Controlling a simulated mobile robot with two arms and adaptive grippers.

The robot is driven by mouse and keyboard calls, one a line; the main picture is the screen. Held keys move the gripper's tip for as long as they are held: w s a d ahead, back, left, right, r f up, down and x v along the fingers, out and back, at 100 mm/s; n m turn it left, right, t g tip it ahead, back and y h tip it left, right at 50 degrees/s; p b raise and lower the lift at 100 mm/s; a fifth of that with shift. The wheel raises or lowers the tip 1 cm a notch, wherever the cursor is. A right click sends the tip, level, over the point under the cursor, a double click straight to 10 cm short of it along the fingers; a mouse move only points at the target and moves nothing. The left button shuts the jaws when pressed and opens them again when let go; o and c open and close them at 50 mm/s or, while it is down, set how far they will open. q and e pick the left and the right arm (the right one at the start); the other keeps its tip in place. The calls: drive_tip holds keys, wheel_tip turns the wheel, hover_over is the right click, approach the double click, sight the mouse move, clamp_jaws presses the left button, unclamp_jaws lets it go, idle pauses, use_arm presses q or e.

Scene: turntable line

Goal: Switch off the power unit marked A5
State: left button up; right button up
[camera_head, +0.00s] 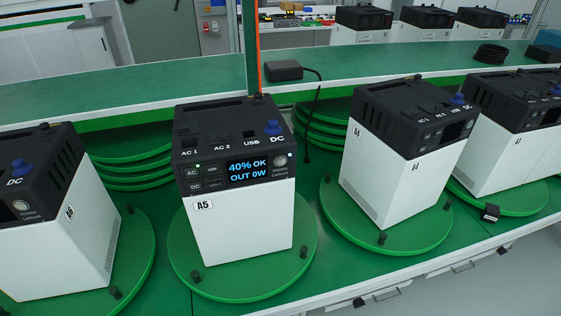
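The power unit marked A5 (246,222) stands upright on a round green turntable (242,285) near the middle of the camera_head view. It has a white body and a black top with labels such as AC 1, AC 2, USB and DC. Its front faces me, and its lit screen (249,171) reads "40% OK OUT 0W". Left of the screen are small buttons (201,178) marked AC, USB and DC, with a green light by AC. Right of the screen is a round button (280,161). Neither of my grippers is in view.
Similar units stand on turntables: one at left (70,240), one marked A4 (395,175) and one at far right (515,140). A green shelf (150,85) runs behind, with a black adapter (285,70) whose cable hangs down right of A5. A post stands behind A5.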

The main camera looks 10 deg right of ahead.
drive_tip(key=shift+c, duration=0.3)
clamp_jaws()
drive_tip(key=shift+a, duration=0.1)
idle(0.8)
